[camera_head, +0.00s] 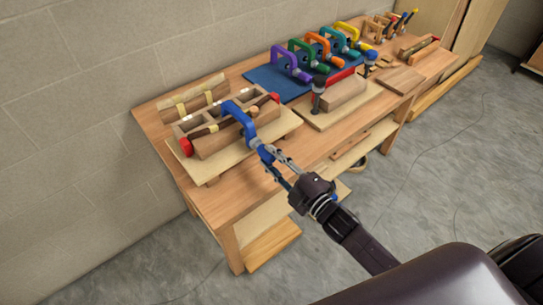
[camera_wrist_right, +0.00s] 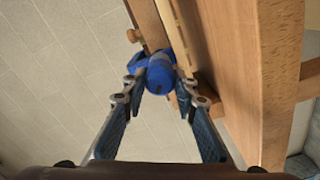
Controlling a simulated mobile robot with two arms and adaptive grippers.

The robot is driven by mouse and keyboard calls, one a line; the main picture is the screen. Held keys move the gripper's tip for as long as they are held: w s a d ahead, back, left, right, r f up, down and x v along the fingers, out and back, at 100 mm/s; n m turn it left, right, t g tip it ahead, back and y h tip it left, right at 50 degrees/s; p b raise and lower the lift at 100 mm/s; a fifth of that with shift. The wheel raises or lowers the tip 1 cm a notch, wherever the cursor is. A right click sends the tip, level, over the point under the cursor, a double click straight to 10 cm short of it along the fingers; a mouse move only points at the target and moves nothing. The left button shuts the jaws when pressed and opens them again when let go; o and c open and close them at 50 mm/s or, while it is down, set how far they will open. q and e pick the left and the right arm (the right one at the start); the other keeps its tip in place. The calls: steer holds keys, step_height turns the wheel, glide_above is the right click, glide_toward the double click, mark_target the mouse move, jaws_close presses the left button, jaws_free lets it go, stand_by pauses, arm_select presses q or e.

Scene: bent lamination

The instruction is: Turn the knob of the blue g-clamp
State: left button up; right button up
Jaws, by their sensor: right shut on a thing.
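The blue g-clamp (camera_head: 240,122) sits on the bent wooden form (camera_head: 212,143) at the left part of the workbench, its frame arching over the form. Its blue knob (camera_head: 266,151) points out toward the bench's front edge. My right gripper (camera_head: 270,160) reaches in from the lower right, with its fingers on either side of the knob. In the right wrist view the knob (camera_wrist_right: 160,76) lies between the tips of my right gripper (camera_wrist_right: 159,88), which is shut on it. The clamp's far side is hidden. My left gripper is not in view.
The form rests on a pale board (camera_head: 205,165). Several coloured clamps stand on a blue mat (camera_head: 277,82) at the back. A block with a dark clamp (camera_head: 318,95) is to the right. The bench front (camera_head: 300,172) is mostly clear. A wall (camera_head: 70,110) stands behind.

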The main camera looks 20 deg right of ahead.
steer(key=m+p, duration=0.1)
steer(key=m, duration=0.4)
steer(key=shift+r+m+p, duration=0.15)
steer(key=shift+m+p, duration=0.15)
steer(key=shift+p, duration=0.1)
steer(key=m+p, duration=0.1)
steer(key=m, duration=0.3)
steer(key=shift+d, duration=0.1)
steer(key=m, duration=0.5)
steer(key=shift+m, duration=0.4)
steer(key=m, duration=0.4)
steer(key=shift+d+m, duration=0.1)
steer(key=shift+m, duration=0.2)
steer(key=m+b, duration=0.1)
steer(key=m, duration=0.3)
steer(key=shift+m, duration=0.3)
steer(key=m+b, duration=0.2)
steer(key=m, duration=0.3)
steer(key=shift+d, duration=0.1)
steer(key=m+b, duration=0.3)
steer(key=m, duration=0.3)
steer(key=shift+m, duration=0.4)
steer(key=m+b, duration=0.1)
steer(key=m, duration=0.3)
steer(key=shift+m+b, duration=0.4)
